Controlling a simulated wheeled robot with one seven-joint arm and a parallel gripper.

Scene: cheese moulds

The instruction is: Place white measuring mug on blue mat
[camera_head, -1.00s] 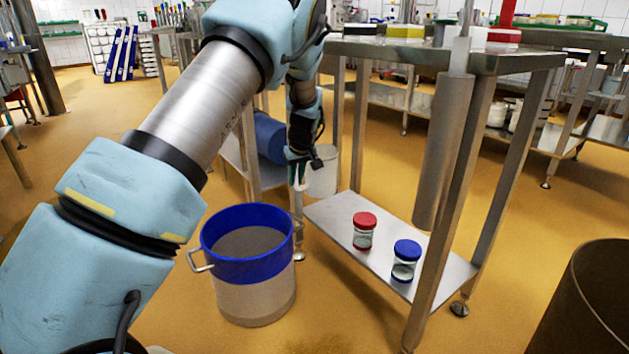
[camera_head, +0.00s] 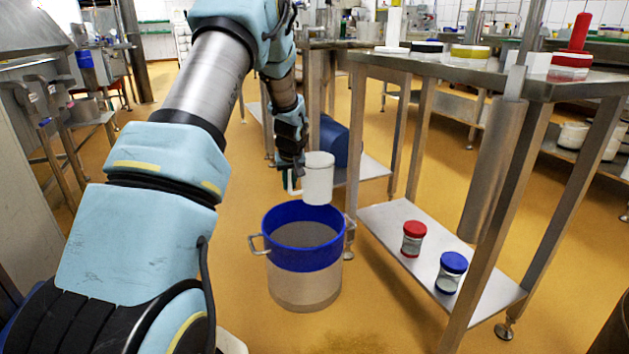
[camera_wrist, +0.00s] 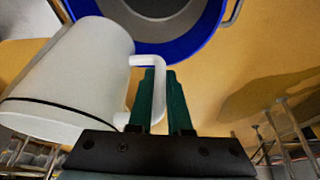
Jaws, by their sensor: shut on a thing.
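The white measuring mug (camera_head: 318,180) hangs in the air beside my gripper (camera_head: 292,184), above and slightly behind the blue-rimmed bucket in the head view. My gripper's green fingers (camera_wrist: 163,92) are shut on the mug's handle (camera_wrist: 134,62). The mug body (camera_wrist: 75,75) fills the left of the wrist view and looks tilted there. The fingertips are partly hidden in the head view. I cannot make out a blue mat in either view.
A bucket with a blue upper band (camera_head: 300,262) stands on the yellow floor. To its right, a metal table has a lower shelf (camera_head: 385,222) with a red-lidded jar (camera_head: 413,240) and a blue-lidded jar (camera_head: 451,272). A blue drum (camera_head: 334,142) lies behind.

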